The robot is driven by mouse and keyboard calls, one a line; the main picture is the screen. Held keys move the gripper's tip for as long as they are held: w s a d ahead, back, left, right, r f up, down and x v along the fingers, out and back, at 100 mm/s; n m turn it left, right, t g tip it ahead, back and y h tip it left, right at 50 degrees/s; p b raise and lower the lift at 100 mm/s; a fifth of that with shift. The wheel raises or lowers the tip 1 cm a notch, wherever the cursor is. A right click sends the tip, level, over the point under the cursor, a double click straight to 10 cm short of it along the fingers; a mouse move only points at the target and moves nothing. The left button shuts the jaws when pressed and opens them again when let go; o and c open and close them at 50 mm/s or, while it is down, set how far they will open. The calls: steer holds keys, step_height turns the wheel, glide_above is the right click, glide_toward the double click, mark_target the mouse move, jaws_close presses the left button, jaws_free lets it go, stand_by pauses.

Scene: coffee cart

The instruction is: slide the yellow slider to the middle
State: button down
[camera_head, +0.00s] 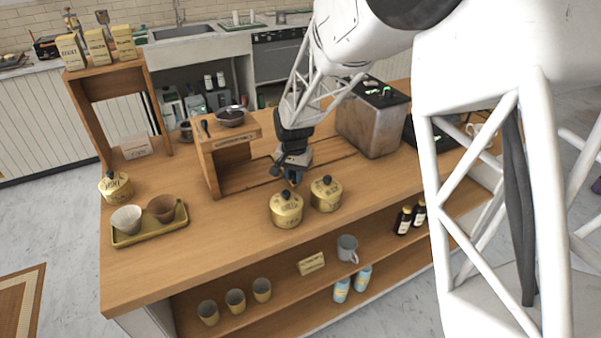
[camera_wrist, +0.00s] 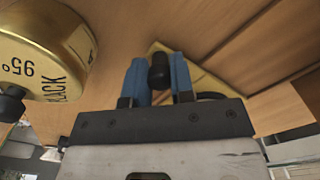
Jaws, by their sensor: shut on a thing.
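My gripper (camera_head: 292,177) is low over the wooden counter, just behind two gold canisters with black knobs, the left one (camera_head: 286,210) and the right one (camera_head: 326,194). In the wrist view its two blue fingers (camera_wrist: 158,75) are shut on a black knob. A flat yellow piece, which looks like the yellow slider (camera_wrist: 206,82), shows behind the knob and fingers. The fingers hide part of it. In the head view my gripper largely hides the slider, so its place along its track cannot be told.
A gold canister (camera_wrist: 40,50) is close to the fingers at the wrist view's left. A wooden stand (camera_head: 207,165) with a dark bowl is left of my gripper, and a metal machine (camera_head: 372,125) is right. A tray (camera_head: 150,234) with two cups lies front left.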

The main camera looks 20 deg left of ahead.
steer(key=c, duration=1)
jaws_free()
steer(key=shift+r, duration=0.1)
steer(key=shift+r, duration=3.85)
steer(key=shift+d, duration=0.1)
